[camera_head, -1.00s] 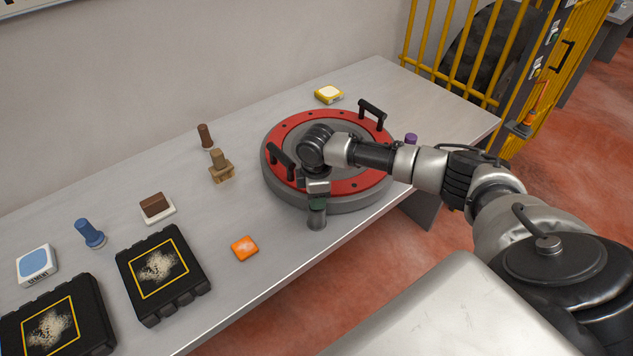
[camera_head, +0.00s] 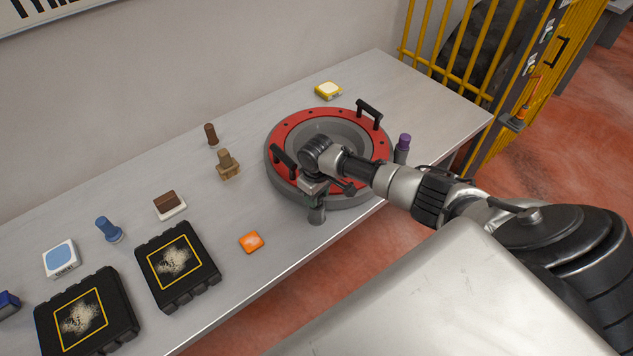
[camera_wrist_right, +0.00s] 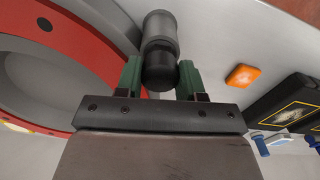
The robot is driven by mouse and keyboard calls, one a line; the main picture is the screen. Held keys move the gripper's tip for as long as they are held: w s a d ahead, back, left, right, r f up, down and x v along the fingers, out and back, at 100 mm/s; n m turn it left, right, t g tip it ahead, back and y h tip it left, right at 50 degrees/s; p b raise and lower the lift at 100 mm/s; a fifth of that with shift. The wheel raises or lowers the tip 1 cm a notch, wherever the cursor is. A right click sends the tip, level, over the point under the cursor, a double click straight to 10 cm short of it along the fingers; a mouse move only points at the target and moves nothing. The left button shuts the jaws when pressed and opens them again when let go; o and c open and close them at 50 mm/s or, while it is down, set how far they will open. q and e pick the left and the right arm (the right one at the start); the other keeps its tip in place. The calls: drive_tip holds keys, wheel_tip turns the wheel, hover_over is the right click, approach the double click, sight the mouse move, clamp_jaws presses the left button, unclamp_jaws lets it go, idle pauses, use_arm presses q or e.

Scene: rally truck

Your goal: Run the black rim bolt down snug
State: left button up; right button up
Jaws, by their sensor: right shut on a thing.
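The black rim bolt is a dark cylinder with a black cap. It stands upright at the front outer side of the round red-topped rim (camera_head: 283,126). The bolt's threads and seat are hidden. My left gripper is in neither view.
A purple-capped bolt (camera_head: 403,148) stands at the rim's right side. Two black handles (camera_head: 369,114) (camera_head: 284,161) rise from the rim. An orange block (camera_head: 251,242) and black cases (camera_head: 176,265) lie to the left.

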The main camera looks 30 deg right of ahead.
drive_tip(key=shift+w+r+m+p, duration=0.2)
drive_tip(key=shift+m+p, duration=0.1)
drive_tip(key=shift+m, duration=0.3)
drive_tip(key=o, duration=0.7)
drive_tip(key=shift+o, duration=1.1)
drive_tip(key=shift+s+f, duration=0.1)
drive_tip(key=shift+s, duration=0.05)
wheel_tip(320, 180, up, 11)
drive_tip(key=b, duration=0.1)
drive_tip(key=shift+b, duration=0.3)
drive_tip(key=shift+f, duration=0.1)
